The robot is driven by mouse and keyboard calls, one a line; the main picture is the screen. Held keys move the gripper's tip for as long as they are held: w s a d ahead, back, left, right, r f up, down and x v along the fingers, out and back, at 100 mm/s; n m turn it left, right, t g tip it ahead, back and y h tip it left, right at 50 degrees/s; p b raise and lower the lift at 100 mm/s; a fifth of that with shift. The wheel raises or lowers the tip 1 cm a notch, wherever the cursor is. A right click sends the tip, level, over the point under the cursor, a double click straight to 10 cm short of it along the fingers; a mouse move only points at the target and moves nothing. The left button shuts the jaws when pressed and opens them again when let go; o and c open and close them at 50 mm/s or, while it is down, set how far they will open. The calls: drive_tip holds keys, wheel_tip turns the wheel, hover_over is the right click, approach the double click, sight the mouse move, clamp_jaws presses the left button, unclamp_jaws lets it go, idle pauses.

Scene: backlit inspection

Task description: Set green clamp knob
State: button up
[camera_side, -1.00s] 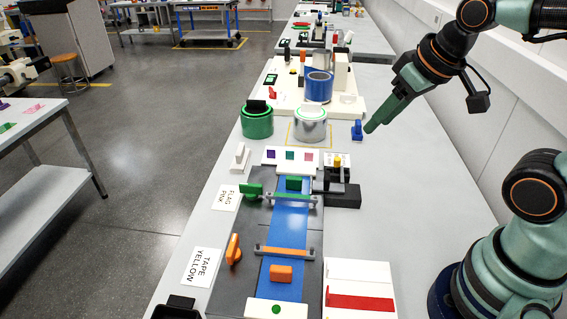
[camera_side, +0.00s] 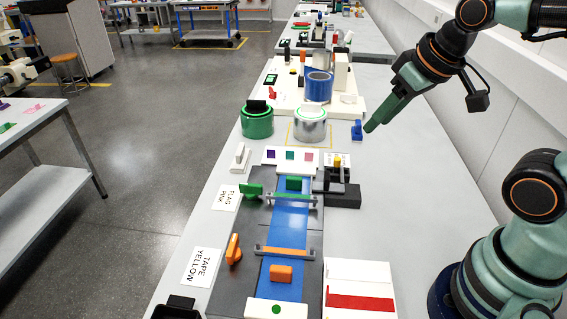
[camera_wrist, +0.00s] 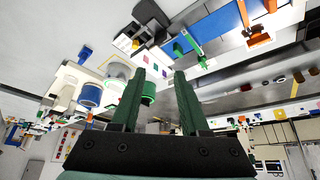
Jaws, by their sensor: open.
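The green clamp knob (camera_side: 251,189) stands at the left end of a green bar (camera_side: 292,197) that crosses the blue strip on the dark fixture. In the wrist view the green knob (camera_wrist: 203,60) shows at upper right, beyond the fingers. My gripper (camera_side: 370,128) hangs over the right side of the bench, well to the right of and behind the knob, touching nothing I can see. In the wrist view my gripper (camera_wrist: 158,80) has two green fingers apart with nothing between them.
An orange knob (camera_side: 233,249) and orange bar (camera_side: 283,250) sit nearer on the fixture. A green roll (camera_side: 257,123), a silver roll (camera_side: 310,125) and a blue clip (camera_side: 357,131) stand behind. A dark block (camera_side: 342,195) is right of the fixture.

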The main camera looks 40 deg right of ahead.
drive_tip(key=n+g, duration=0.6)
drive_tip(key=n, duration=0.3)
hover_over(250, 184)
wheel_tip(250, 184, down, 9)
wheel_tip(250, 184, down, 11)
drive_tip(key=shift+f, duration=0.1)
clamp_jaws()
